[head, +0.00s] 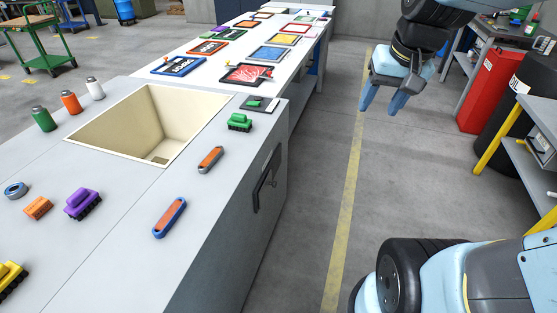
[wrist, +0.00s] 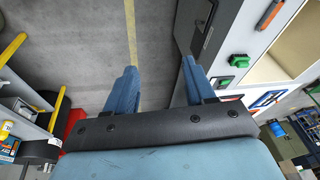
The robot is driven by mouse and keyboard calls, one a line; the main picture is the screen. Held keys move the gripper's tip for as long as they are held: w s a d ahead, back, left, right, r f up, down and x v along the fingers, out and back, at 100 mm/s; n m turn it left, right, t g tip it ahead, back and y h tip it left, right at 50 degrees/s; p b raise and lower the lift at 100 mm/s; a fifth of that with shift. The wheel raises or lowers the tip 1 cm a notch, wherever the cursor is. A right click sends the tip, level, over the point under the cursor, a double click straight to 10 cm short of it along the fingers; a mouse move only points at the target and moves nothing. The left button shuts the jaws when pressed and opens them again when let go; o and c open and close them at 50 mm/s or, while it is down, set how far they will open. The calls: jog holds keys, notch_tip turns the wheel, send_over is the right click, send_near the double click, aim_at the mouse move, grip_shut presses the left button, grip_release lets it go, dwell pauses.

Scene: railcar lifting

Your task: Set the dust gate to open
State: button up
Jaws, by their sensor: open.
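A black plate with a lever handle (head: 266,180) is on the right side face of the grey bench; it may be the dust gate, but I read no clear label. Part of a dark plate also shows in the wrist view (wrist: 196,22). A small dark plate with a green piece (head: 257,103) lies on the bench top near the corner; its function is unclear. My gripper (head: 382,102) hangs over the aisle, right of the bench and apart from it. In the wrist view its two blue fingers (wrist: 160,80) are spread with nothing between them.
A white table with framed pictures extends behind. Red and black drums stand at right. The aisle floor is clear.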

jog(key=w+a+f+m+g+y, duration=0.1)
jog(key=w+f+m+g+y, duration=0.2)
jog(key=w+f, duration=0.65)
jog(key=w+a+f+m+g+y, duration=0.1)
jog(key=w+f+m+g+y, duration=0.15)
jog(key=w+f, duration=0.7)
jog(key=w+a+f+m+t+y, duration=0.2)
jog(key=f+m+t+y, duration=0.45)
jog(key=f, duration=1.15)
jog(key=w+a+f+m+t+y, duration=0.2)
jog(key=f+m+y, duration=0.2)
jog(key=f+m, duration=0.9)
jog(key=w+a+f+n, duration=0.2)
jog(key=a, duration=0.4)
jog(key=w+a+f+n, duration=0.2)
jog(key=a, duration=0.4)
jog(key=shift+a, duration=0.3)
jog(key=shift+w, duration=0.1)
grip_shut()
